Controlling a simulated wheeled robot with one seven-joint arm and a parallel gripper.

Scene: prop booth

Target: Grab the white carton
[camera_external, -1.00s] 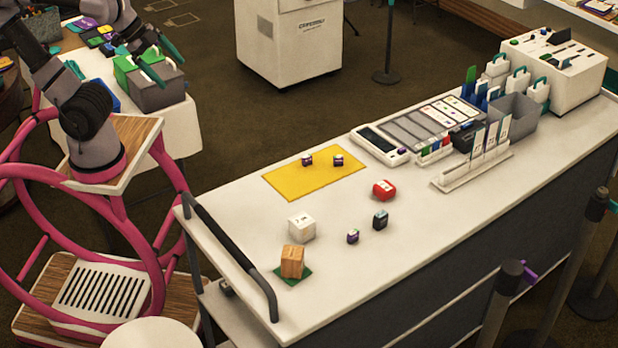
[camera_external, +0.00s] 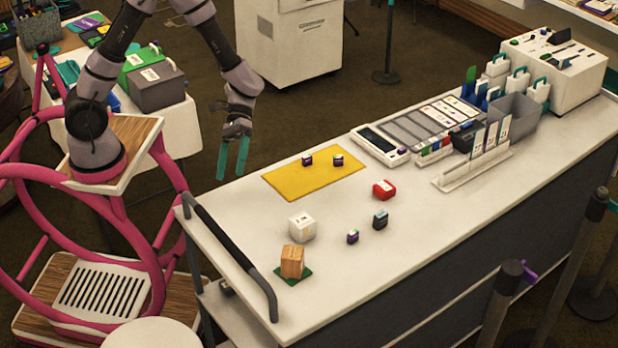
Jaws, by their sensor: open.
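The white carton (camera_external: 302,228) is a small white box with dark marks on one face. It stands on the near left part of the white cart top, behind a wooden block. My gripper (camera_external: 231,172) has teal fingers pointing down, apart and empty. In the picture it is up and left of the carton, near the cart's back left edge and clear of the carton. Nothing hides the carton.
The wooden block (camera_external: 292,261) sits on a green square (camera_external: 294,276) just in front of the carton. Small dark boxes (camera_external: 380,220) and a red box (camera_external: 384,189) lie to the right. A yellow mat (camera_external: 313,172) lies behind. A black handle (camera_external: 230,250) edges the left.

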